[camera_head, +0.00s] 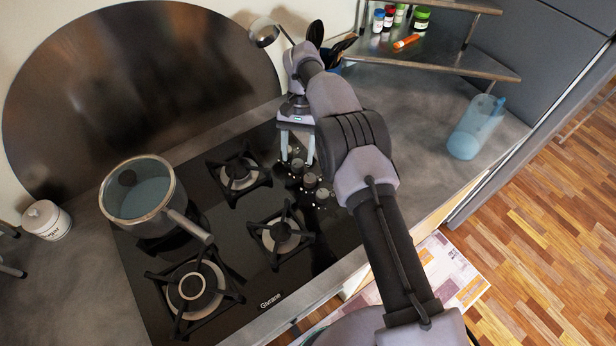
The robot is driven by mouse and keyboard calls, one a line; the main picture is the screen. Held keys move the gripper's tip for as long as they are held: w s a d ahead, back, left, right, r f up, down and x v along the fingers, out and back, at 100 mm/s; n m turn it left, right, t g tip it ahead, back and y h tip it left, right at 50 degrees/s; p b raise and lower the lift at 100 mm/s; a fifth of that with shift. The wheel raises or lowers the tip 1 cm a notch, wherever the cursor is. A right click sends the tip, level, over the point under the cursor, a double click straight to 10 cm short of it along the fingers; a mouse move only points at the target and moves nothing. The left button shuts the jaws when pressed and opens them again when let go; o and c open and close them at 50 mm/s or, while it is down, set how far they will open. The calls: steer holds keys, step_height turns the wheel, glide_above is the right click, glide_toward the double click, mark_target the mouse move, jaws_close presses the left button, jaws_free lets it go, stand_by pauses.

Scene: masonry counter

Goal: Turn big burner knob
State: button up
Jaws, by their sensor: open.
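The black gas cooktop (225,215) carries a group of small round knobs at its right side. One knob (297,166) sits by my fingertips, another knob (310,180) is just below it, and a third knob (322,194) is nearer the front edge. The big burner (191,286), the widest one, is at the cooktop's lower left. My gripper (297,159) points down over the farther knobs with its two fingers apart. It appears empty. I cannot tell whether a finger touches a knob, and some of the knob area is partly hidden.
A lidded glass pot (142,193) stands on the left burner, its handle pointing right. A utensil holder (332,64) stands behind my arm. A translucent blue jug (475,127) is on the right counter. A metal shelf (440,54) with spice jars is at the back.

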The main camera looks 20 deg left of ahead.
steer(key=s+d, duration=0.2)
steer(key=s, duration=0.2)
steer(key=s+d+r, duration=0.1)
steer(key=s+d, duration=0.2)
steer(key=s, duration=0.2)
steer(key=s+d+r, duration=0.1)
steer(key=s+d, duration=0.2)
steer(key=s, duration=0.1)
steer(key=shift+s+d+r+p, duration=0.2)
steer(key=shift+s+r+p, duration=0.05)
steer(key=shift+s+p, duration=0.15)
steer(key=d+r+m+t+y+b, duration=0.25)
steer(key=d+r+t+b, duration=0.35)
steer(key=d+r, duration=0.55)
steer(key=s+d+r+m+t+b, duration=0.3)
steer(key=s+d+b, duration=0.3)
steer(key=s, duration=0.5)
steer(key=shift+s+d+r+t, duration=0.15)
steer(key=shift+s+d+t, duration=0.15)
steer(key=shift+d+t, duration=0.35)
steer(key=shift+a, duration=0.1)
steer(key=shift+c, duration=0.4)
